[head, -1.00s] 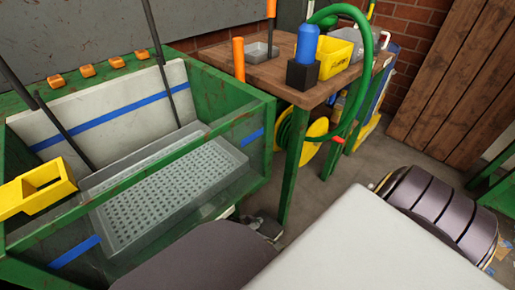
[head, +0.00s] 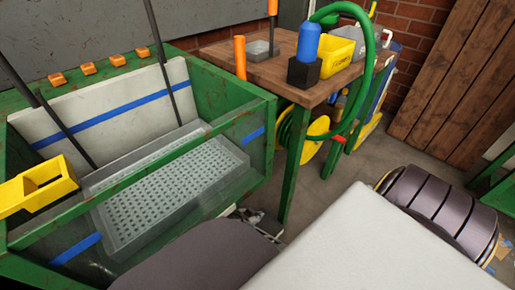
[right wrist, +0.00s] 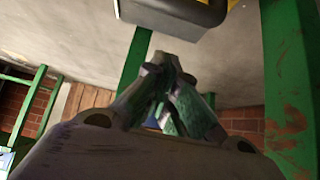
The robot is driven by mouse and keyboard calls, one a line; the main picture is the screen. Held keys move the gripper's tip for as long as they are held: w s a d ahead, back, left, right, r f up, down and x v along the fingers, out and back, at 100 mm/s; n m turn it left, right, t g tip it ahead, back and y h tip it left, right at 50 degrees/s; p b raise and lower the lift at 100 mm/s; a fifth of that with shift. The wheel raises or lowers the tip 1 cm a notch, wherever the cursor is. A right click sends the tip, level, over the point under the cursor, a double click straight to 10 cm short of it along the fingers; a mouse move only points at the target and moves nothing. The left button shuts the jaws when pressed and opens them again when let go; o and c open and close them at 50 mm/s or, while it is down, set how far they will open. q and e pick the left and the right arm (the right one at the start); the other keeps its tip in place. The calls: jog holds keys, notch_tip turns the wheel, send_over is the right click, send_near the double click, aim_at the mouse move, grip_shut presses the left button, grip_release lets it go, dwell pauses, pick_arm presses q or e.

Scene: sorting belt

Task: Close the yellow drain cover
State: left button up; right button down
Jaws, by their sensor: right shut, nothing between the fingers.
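I cannot clearly make out a drain cover. A yellow, open-topped bracket-like part (head: 38,187) sits on the near left rim of the green tank (head: 262,100). In the right wrist view, a dark grey box with a strip of yellow (right wrist: 180,10) shows at the top edge; I cannot tell if this is the cover. My right gripper (head: 258,216) is low beside the tank's right side, partly hidden by my own arm. In the right wrist view its fingers (right wrist: 165,85) are together and empty. My left gripper does not show.
A grey perforated tray (head: 170,190) lies in the tank. A wooden table (head: 270,70) with green legs stands to the right, carrying a blue bottle (head: 308,42) and a yellow bin (head: 335,52). A yellow hose reel (head: 317,130) hangs beneath it. Floor shows right of the table.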

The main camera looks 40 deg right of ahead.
jog(key=shift+r, duration=2.65)
jog(key=shift+f, duration=0.1)
